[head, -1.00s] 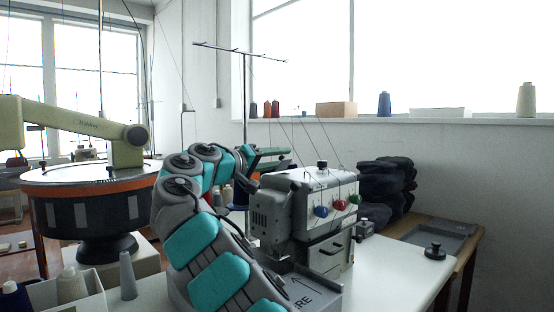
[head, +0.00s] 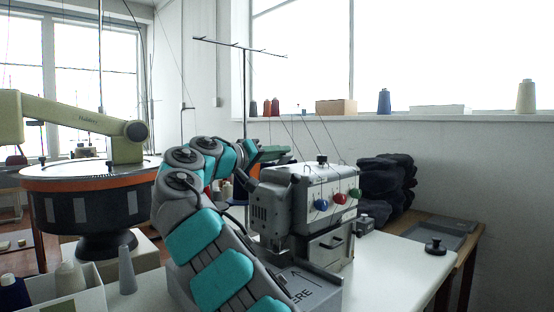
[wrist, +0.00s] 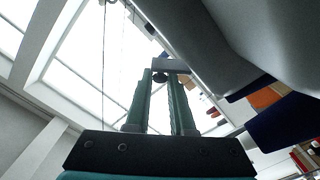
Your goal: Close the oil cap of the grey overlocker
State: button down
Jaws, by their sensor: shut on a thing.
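The grey overlocker (head: 309,193) stands on the white table, with coloured dials on its front. A black knob (head: 322,159) sits upright on its top; I cannot tell whether this is the oil cap. A pale grey block (wrist: 171,64) shows at the fingertips. I cannot tell whether the held piece is the oil cap.
Pale grey surfaces (wrist: 245,35) are close on the right in the wrist view. Dark folded cloth (head: 385,183) is stacked behind the overlocker. A black knobbed piece (head: 435,247) stands at the right of the table (head: 385,275). A thread stand (head: 244,90) rises behind my gripper.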

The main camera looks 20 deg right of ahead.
jog(key=shift+s+d+f+m, duration=0.1)
jog(key=shift+s+m, duration=0.05)
jog(key=shift+m, duration=0.35)
jog(key=c, duration=0.8)
grip_release()
jog(key=shift+v, duration=3.95)
